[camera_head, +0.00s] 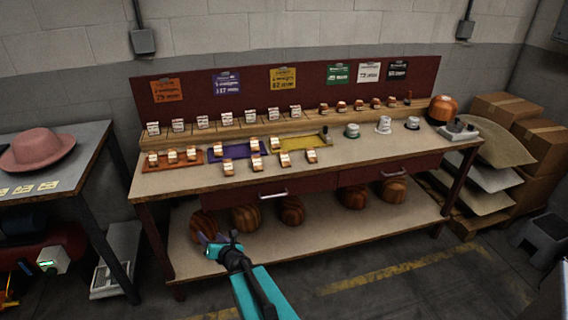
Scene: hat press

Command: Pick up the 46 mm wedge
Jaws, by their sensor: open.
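Several small wooden wedges with white labels stand on the workbench (360,170). One row of wedges (202,122) runs along the back ledge, and more wedges (228,167) stand toward the front. The labels are too small to read, so I cannot tell which is the 46 mm wedge. Some wedges sit on an orange mat (188,165), some by a purple mat (233,151) and a yellow mat (300,142). My gripper (215,243) is open in front of the bench, below the tabletop, near the lower shelf and apart from the wedges.
Brown wooden hat blocks (292,210) stand on the lower shelf (330,229). Drawer handles (273,195) stick out under the tabletop. White and grey pucks (383,125) stand at the right. A side table holds a pink hat (37,148). Cardboard boxes (540,132) stand at right. The floor in front is clear.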

